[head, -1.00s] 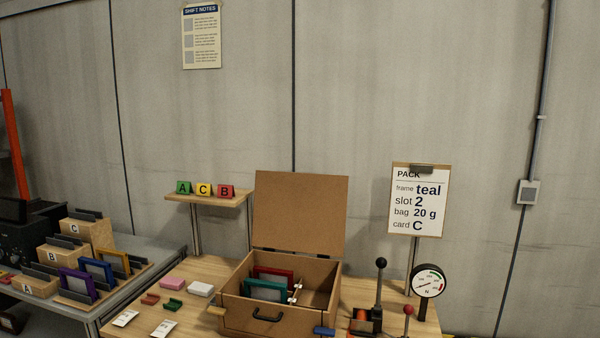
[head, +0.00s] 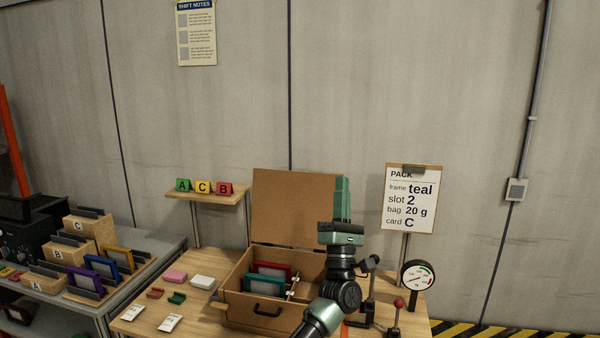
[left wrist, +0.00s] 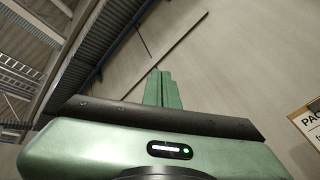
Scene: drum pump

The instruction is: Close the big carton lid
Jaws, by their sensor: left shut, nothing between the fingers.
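The big carton (head: 234,309) stands on the wooden table with its brown lid (head: 282,205) raised upright at the back. A red frame (head: 275,268) and a teal frame (head: 264,285) stand inside it. My left gripper (head: 342,186) points up at the right edge of the lid, in front of it in the picture; I cannot tell whether it touches. Its green fingers are shut and empty, and they also show in the left wrist view (left wrist: 160,88). My left arm hides the carton's right side. My right gripper is not in view.
A clipboard (head: 411,200) and a round gauge (head: 417,279) stand to the right, near levers (head: 397,306). A small shelf with lettered blocks (head: 204,188) is behind left. Small pink and white blocks (head: 203,282) lie left of the carton.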

